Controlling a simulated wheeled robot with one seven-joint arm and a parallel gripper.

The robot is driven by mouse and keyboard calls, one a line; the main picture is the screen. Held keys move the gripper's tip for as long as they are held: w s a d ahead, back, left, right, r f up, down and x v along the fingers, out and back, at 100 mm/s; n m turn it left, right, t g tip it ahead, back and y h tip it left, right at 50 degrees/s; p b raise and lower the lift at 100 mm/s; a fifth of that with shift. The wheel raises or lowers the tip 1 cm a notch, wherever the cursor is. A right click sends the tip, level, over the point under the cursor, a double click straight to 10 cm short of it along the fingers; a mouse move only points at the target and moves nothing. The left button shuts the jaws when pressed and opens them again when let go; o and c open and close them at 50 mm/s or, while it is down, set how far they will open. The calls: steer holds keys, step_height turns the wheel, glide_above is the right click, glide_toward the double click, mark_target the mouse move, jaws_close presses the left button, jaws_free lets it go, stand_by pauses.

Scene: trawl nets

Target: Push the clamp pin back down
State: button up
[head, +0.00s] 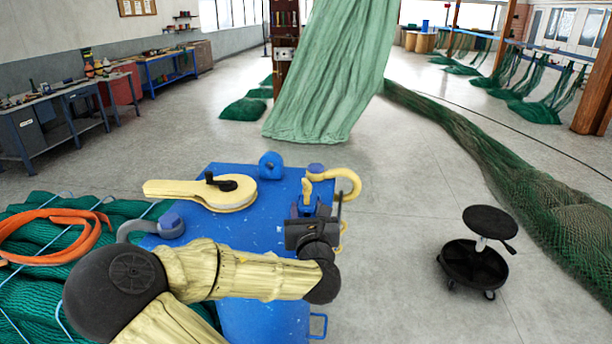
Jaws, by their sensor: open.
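My gripper (320,210) is at the right side of the blue work surface, at the end of my arm. Its jaws are open. Just beyond it, partly hidden by it, stands a small fitting with blue and yellow parts. A yellow hook (348,181) curves out to the right there, under a round blue-grey cap (316,168). I cannot tell which part is the clamp pin, how high it sits, or whether the gripper touches it.
The blue work surface (250,236) carries a yellow block with a black crank (207,194), a blue rounded piece (271,166) and a grey hook (150,228). Green netting with orange strap (60,235) lies left. A black stool (478,255) stands right on open floor.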

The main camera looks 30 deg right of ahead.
mark_target(308, 191)
steer(key=shift+w+d+p, duration=0.2)
steer(key=shift+d+p, duration=0.2)
steer(key=shift+p, duration=0.85)
steer(key=p+x, duration=0.3)
steer(key=x, duration=0.7)
steer(key=shift+w+d+f, duration=0.1)
steer(key=shift+w+d, duration=0.15)
steer(key=shift+w, duration=0.4)
steer(key=shift+w+f, duration=0.1)
jaws_close()
